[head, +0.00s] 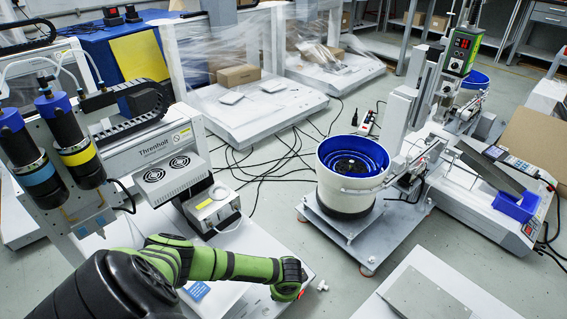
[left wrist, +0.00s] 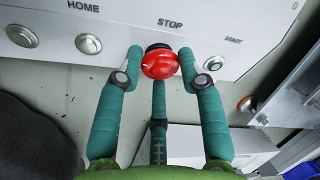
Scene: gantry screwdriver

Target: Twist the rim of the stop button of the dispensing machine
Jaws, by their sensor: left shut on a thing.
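The red stop button (left wrist: 159,64) sits on the white front panel (left wrist: 125,22) of the machine, under the printed word STOP. My left gripper (left wrist: 160,60) has its teal fingers on both sides of the button and is shut on its rim. The third finger lies below the button. In the head view my left arm reaches in from the lower left, over the white base (head: 240,240) of the near machine. My right gripper is in neither view.
Two round metal buttons (left wrist: 88,44) sit left of the stop button, under HOME. In the head view a blue-lined feeder bowl (head: 353,160) stands right of my arm, with cables on the floor behind.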

